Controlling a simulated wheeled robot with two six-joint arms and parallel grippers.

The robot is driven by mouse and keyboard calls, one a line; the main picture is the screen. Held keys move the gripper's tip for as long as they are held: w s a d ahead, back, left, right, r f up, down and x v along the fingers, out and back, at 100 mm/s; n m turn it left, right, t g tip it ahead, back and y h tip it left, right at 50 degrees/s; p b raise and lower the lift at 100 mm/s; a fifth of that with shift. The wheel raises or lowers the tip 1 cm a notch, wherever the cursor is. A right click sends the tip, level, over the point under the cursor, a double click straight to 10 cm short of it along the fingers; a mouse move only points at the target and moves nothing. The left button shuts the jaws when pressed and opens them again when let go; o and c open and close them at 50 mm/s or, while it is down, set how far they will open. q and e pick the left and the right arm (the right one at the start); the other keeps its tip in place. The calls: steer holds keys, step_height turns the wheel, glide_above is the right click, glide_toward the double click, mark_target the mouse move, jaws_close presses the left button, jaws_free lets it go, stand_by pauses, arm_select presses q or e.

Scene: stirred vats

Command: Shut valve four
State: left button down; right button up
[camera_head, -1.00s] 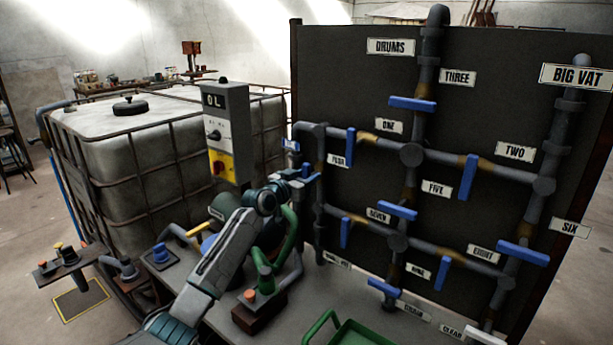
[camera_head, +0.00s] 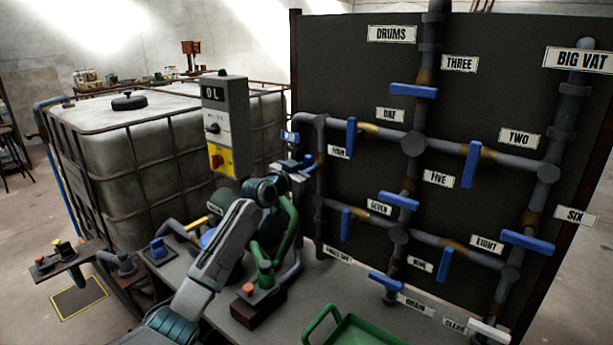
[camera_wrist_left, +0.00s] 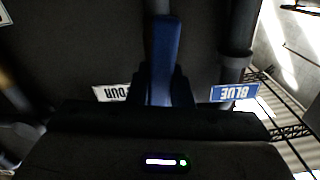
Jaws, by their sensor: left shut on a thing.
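Valve four's blue lever (camera_wrist_left: 163,50) stands upright in the left wrist view, between the two fingers of my left gripper (camera_wrist_left: 160,88), which is shut on it. The upside-down FOUR label (camera_wrist_left: 112,93) is to its left in that view. In the head view my left gripper (camera_head: 306,166) is at the panel's left vertical pipe, just left of the FOUR label (camera_head: 339,152). Only a small blue bit of the lever shows there, and the gripper hides most of it. My right gripper is not in view.
A small BLUE sign (camera_head: 289,137) is close above the gripper. The control box (camera_head: 227,125) and caged tank (camera_head: 140,150) stand to the left. Other blue levers, such as valve one's (camera_head: 351,138), are to the right. A green tray (camera_head: 352,330) lies in front of the panel.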

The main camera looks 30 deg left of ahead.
arm_select(q)
steer(key=m+b, duration=0.2)
steer(key=shift+d+f+b, duration=0.1)
steer(key=shift+f+b, duration=0.15)
steer(key=shift+b, duration=0.1)
steer(key=shift+m+b, duration=0.55)
steer(key=shift+m, duration=0.25)
steer(key=m+b, duration=0.2)
steer(key=m, duration=0.1)
steer(key=shift+d, duration=0.2)
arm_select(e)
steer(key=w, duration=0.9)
arm_select(q)
steer(key=m+b, duration=0.1)
steer(key=m, duration=0.1)
steer(key=m+b, duration=0.1)
steer(key=m, duration=0.2)
steer(key=shift+d+f+m+b, duration=0.1)
steer(key=shift+f+m+b, duration=0.1)
steer(key=shift+m+b, duration=0.1)
steer(key=shift+f+m+b, duration=0.15)
steer(key=shift+m+b, duration=0.35)
steer(key=shift+m, duration=1.4)
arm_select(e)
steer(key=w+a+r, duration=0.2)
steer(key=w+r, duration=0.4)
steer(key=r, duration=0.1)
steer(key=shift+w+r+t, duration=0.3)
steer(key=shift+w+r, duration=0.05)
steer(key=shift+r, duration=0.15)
